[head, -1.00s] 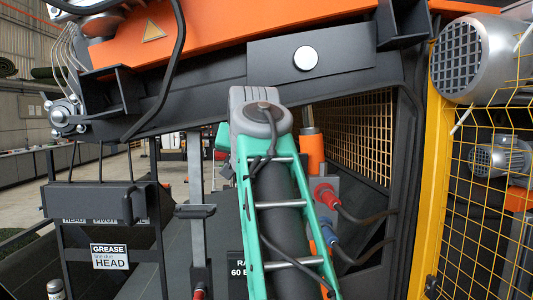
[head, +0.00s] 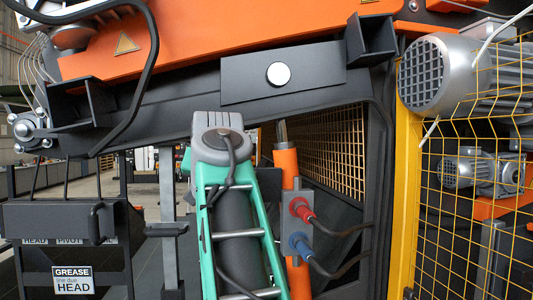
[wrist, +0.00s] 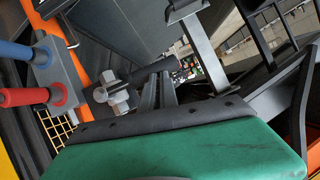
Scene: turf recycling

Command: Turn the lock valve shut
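An orange cylinder (head: 286,170) stands right of my teal-and-grey arm in the head view. A grey block on it carries a red coupling (head: 301,208) and a blue coupling (head: 299,243). In the wrist view, these couplings enter at the left. A small grey fitting with a black bar, which looks like the lock valve (wrist: 115,97), shows near the middle, beside the orange cylinder. The green, black-edged front of my gripper (wrist: 165,130) fills the bottom of the wrist view, apart from the fitting as far as I can see.
A yellow mesh guard (head: 470,200) with motors behind it stands at the right. A dark beam (head: 200,105) under an orange body crosses above my arm. Hoses (head: 345,228) hang from the couplings. A dark bracket with a grease sign (head: 73,280) is at the left.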

